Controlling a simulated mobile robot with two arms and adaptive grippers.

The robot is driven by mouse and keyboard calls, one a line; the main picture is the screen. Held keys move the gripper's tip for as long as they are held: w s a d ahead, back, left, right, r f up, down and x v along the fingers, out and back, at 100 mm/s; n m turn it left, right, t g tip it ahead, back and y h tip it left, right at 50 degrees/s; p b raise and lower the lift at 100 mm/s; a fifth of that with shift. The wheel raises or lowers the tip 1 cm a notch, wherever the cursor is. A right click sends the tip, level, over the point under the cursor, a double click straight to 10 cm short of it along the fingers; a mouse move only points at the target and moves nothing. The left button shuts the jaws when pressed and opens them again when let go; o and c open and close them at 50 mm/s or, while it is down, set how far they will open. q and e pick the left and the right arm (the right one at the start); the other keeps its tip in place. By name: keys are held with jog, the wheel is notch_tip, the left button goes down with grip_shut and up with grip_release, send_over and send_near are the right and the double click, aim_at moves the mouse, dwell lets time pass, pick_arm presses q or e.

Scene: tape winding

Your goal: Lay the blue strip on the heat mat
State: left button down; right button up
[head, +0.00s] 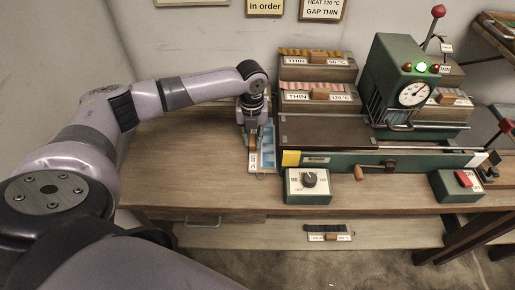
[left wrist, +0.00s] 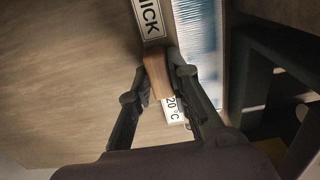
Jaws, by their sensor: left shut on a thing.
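My left gripper (head: 252,136) is over the table, left of the green machine. In the left wrist view its fingers (left wrist: 160,72) are shut on a wooden handle (left wrist: 157,75) between labels ending in "ICK" and "20 °C". The handle belongs to a labelled tray (head: 254,163) beside the machine. Blue strip material (head: 267,145) shows in the tray, and its pale blue, shiny surface shows in the left wrist view (left wrist: 198,40). The gripper and handle hide part of the tray. A flat dark brown plate (head: 325,130) on the machine looks like the heat mat; it is bare. My right gripper is not in view.
THIN drawers (head: 318,97) are stacked behind the plate. A green housing with a gauge (head: 413,94) stands to the right. A dial box (head: 308,186) and a red-switch box (head: 459,185) stand in front. The table (head: 185,160) is clear at left.

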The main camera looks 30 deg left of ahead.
pick_arm(q)
jog(key=shift+w+d, duration=0.1)
jog(key=shift+d, duration=0.1)
jog(key=shift+a+f, duration=0.1)
jog(key=shift+a, duration=0.1)
jog(key=shift+a+f, duration=0.1)
jog(key=shift+a, duration=0.05)
jog(key=c, duration=1.9)
grip_release()
jog(key=o, duration=0.4)
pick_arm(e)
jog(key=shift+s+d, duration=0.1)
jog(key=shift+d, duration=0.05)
